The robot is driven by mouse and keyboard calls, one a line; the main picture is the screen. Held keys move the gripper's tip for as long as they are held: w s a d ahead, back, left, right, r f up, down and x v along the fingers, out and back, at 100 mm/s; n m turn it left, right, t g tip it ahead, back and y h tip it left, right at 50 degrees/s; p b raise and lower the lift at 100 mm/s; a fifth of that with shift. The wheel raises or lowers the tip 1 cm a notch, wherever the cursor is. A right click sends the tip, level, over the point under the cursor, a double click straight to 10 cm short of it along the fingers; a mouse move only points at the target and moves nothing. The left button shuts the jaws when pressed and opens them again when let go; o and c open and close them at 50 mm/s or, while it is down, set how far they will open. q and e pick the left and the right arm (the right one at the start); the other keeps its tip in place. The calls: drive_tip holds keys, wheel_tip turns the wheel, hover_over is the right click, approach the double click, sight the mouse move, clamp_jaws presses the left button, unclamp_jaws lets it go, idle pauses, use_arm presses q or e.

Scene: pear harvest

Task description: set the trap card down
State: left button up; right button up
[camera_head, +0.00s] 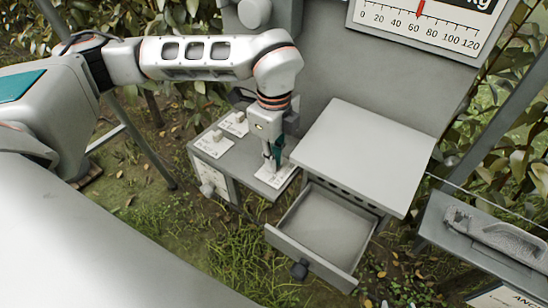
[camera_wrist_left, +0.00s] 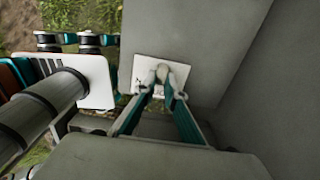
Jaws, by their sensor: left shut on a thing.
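The trap card is a small white plate with dark print and a pale knob. In the head view the trap card (camera_head: 284,182) is at the front right end of a low grey box top. My left gripper (camera_head: 272,165) points down over it, shut on its knob. In the left wrist view the card (camera_wrist_left: 147,63) lies flat-on against the grey surface, and my left gripper's fingertips (camera_wrist_left: 163,78) close around the knob. I cannot tell whether the card touches the surface. My right gripper is not in view.
Two similar white cards, one at the front (camera_head: 213,146) and one behind (camera_head: 234,127), lie on the box's left part. An empty open drawer (camera_head: 284,244) juts out below a bare grey platform (camera_head: 362,150) to the right. A dial scale (camera_head: 420,28) stands behind. A grey shelf (camera_head: 440,222) is far right.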

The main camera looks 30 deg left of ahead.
use_arm(q)
drive_tip(key=shift+f, duration=0.15)
drive_tip(key=o, duration=0.5)
drive_tip(key=shift+o, duration=1.1)
drive_tip(key=shift+r, duration=0.45)
wheel_tip(320, 180, up, 12)
drive_tip(key=shift+f, duration=0.25)
